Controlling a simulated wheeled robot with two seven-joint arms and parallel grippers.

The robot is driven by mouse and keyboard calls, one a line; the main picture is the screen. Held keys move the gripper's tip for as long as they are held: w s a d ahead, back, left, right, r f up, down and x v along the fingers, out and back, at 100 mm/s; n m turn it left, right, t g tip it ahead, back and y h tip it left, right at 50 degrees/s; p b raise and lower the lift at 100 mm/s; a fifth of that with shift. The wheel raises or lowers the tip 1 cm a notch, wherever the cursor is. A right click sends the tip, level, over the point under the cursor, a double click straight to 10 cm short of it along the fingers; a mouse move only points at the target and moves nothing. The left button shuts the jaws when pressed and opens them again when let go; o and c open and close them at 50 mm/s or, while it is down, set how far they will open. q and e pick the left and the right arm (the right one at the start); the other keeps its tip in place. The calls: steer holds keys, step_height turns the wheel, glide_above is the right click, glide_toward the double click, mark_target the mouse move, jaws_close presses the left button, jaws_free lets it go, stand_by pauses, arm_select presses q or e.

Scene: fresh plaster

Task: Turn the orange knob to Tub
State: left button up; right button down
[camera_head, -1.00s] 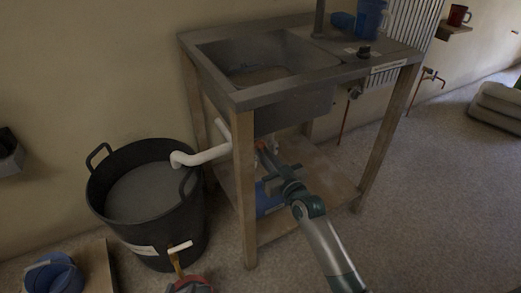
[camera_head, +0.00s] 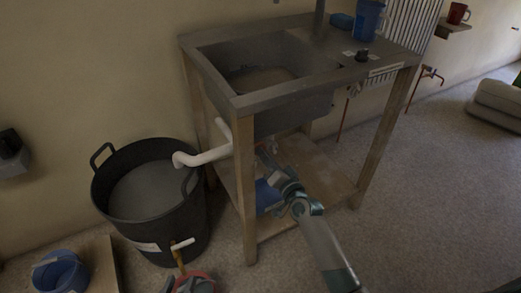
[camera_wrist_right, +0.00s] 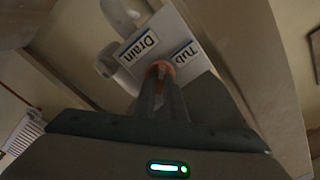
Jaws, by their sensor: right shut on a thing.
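The orange knob (camera_wrist_right: 160,70) sits beneath the sink, in front of a white plate with a Drain label (camera_wrist_right: 138,48) and a Tub label (camera_wrist_right: 187,54), both upside down in the right wrist view. My right gripper (camera_wrist_right: 161,88) is shut on the knob, and its fingers hide part of it. I cannot tell which label the knob points to. In the head view my right gripper (camera_head: 268,158) reaches under the sink, beside the front table leg.
A white pipe (camera_head: 207,156) runs from under the sink to a black tub (camera_head: 150,232) at the left. Wooden legs (camera_head: 246,195) frame the space around my right arm. A blue object (camera_head: 266,196) is on the lower shelf. Open floor lies to the right.

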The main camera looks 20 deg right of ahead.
steer(key=m+p, duration=0.1)
steer(key=m, duration=0.5)
steer(key=shift+m, duration=0.3)
steer(key=shift+m+p, duration=0.3)
steer(key=shift+m, duration=0.9)
steer(key=c, duration=1.8)
jaws_free()
steer(key=shift+o, duration=0.2)
